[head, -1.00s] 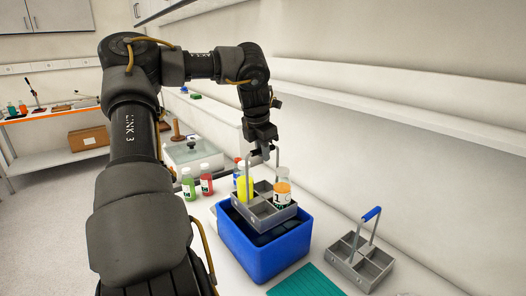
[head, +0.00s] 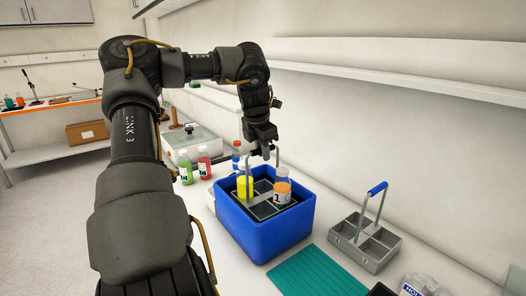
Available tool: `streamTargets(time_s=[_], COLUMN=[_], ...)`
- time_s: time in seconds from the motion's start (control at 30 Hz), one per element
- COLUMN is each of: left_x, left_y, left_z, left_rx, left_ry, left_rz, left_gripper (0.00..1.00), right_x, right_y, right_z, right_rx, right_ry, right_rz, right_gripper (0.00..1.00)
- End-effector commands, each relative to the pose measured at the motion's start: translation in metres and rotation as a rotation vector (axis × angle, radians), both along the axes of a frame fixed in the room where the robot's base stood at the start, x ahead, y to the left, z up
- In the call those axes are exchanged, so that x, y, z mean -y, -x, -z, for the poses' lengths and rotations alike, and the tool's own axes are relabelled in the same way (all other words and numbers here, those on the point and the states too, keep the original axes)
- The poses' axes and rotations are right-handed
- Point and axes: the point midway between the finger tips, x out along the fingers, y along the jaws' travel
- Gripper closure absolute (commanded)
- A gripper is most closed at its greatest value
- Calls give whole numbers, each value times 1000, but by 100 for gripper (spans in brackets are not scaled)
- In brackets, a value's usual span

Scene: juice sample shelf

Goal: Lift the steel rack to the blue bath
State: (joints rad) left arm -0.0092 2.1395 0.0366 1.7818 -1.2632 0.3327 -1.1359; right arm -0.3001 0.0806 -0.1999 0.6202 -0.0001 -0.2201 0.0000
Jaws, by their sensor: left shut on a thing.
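The steel rack (head: 262,208) sits down inside the blue bath (head: 268,242), its grey dividers showing below the bath's rim. Whether it rests on the bath's floor is hidden. It carries a yellow bottle (head: 245,187) and an orange-filled bottle (head: 282,190), both upright; its other visible compartments look empty. My left gripper (head: 262,153) is above the bath, shut on the top of the rack's handle, whose grip it covers. My right gripper is not in view.
A second grey rack (head: 364,241) with a blue grip stands right of the bath. A teal mat (head: 318,274) lies in front. A wall shelf (head: 400,82) runs along the right.

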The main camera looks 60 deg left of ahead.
Motion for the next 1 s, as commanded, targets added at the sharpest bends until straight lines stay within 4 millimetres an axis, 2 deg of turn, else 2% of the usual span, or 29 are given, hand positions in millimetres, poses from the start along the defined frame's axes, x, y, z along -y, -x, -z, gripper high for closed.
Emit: streamTargets(time_s=[0.3,0.5,1.0], left_x=[0,0,0], left_y=[-1,-1,-1], left_z=[29,41,43], left_rx=[3,3,4], left_ry=[-1,-2,-2], left_rz=[-1,0,0], left_gripper=[100,100,100], right_x=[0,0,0], right_y=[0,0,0], right_z=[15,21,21], right_rx=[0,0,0], right_ry=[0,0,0], right_rz=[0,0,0], right_gripper=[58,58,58])
